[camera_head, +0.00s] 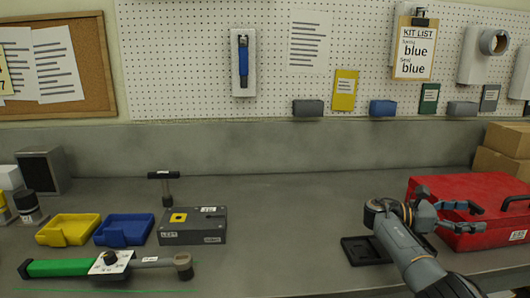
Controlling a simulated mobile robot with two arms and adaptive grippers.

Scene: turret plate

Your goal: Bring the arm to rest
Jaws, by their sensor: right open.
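My right arm comes in from the lower right. Its gripper (478,217) is open, with its fingers pointing right in front of the red toolbox (470,188). I see nothing between the fingers; whether they touch the toolbox I cannot tell. A grey block (192,226) with a yellow square on top sits on the bench, left of centre. A green-handled wrench (60,268) lies at the front left, with a small white plate (111,263) on its shaft. My left gripper is not in view.
A black tray (364,250) lies just left of my right arm. A yellow bin (68,229), a blue bin (124,230) and a T-handled tool (164,186) stand at left. Cardboard boxes (506,150) sit behind the toolbox. The middle of the bench (290,220) is clear.

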